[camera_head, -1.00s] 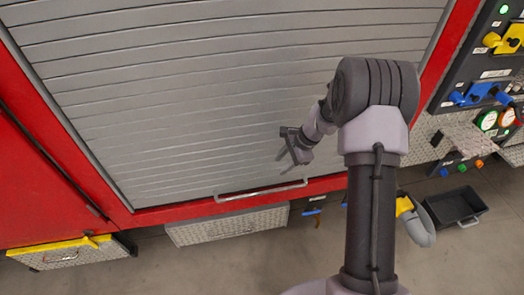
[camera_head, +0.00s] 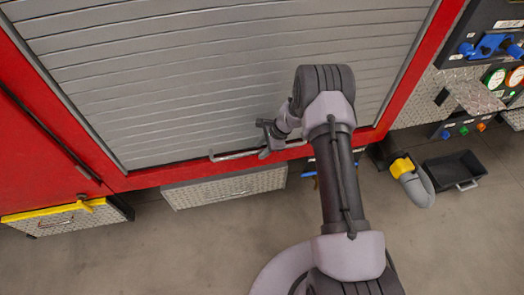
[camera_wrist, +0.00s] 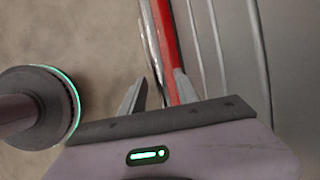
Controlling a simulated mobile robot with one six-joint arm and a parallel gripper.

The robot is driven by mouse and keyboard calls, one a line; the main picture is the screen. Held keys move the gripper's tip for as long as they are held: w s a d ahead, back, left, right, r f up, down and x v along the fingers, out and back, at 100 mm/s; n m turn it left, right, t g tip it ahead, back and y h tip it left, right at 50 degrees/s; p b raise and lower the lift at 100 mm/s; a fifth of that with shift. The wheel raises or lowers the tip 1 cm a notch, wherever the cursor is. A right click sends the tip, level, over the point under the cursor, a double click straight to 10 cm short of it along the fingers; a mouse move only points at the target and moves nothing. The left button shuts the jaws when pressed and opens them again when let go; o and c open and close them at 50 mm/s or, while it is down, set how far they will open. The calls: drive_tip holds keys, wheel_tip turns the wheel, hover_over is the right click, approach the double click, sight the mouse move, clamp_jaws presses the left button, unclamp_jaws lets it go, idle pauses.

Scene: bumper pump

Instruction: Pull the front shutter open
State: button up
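The front shutter (camera_head: 180,90) is a grey slatted panel, down to the red bottom sill. Its slats also show at the right of the wrist view (camera_wrist: 232,50). A pale metal bar handle (camera_head: 230,155) runs along the shutter's bottom edge. In the wrist view, the two fingers of my gripper (camera_wrist: 158,90) are spread apart. The handle bar (camera_wrist: 151,42) and red sill (camera_wrist: 168,40) run down between them in the picture. Whether the fingers touch the bar cannot be told.
A diamond-plate drawer (camera_head: 225,188) sits below the shutter. A yellow-topped step (camera_head: 60,215) juts out at lower left. At right are a control panel (camera_head: 490,80), a black tray (camera_head: 455,172) and a grey hose with yellow collar (camera_head: 413,182). The floor in front is clear.

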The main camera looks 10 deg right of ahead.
drive_tip(key=shift+c, duration=0.5)
clamp_jaws()
idle(1.0)
